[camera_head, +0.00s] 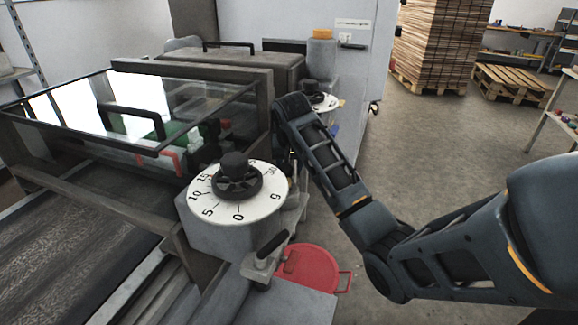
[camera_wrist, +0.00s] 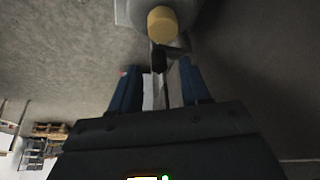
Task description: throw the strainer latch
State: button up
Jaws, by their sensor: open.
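In the wrist view my gripper (camera_wrist: 160,90) is open, with blue fingers on both sides and nothing held between them. Just beyond the fingertips is a small lever with a black grip (camera_wrist: 158,61), probably the strainer latch. It hangs below a yellow round cap (camera_wrist: 163,24) on a grey body. The lever lines up with the gap between the fingers; I cannot tell whether they touch.
The white numbered dial (camera_head: 262,203) stands on a grey housing beside the arm. A black-handled lever (camera_head: 270,245) is in front of it, above a red round lid (camera_head: 308,272). A glass cover (camera_head: 140,105) spans the conveyor (camera_head: 70,265). The floor to the right is open.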

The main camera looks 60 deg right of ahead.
jog(key=shift+x, duration=0.75)
grip_shut()
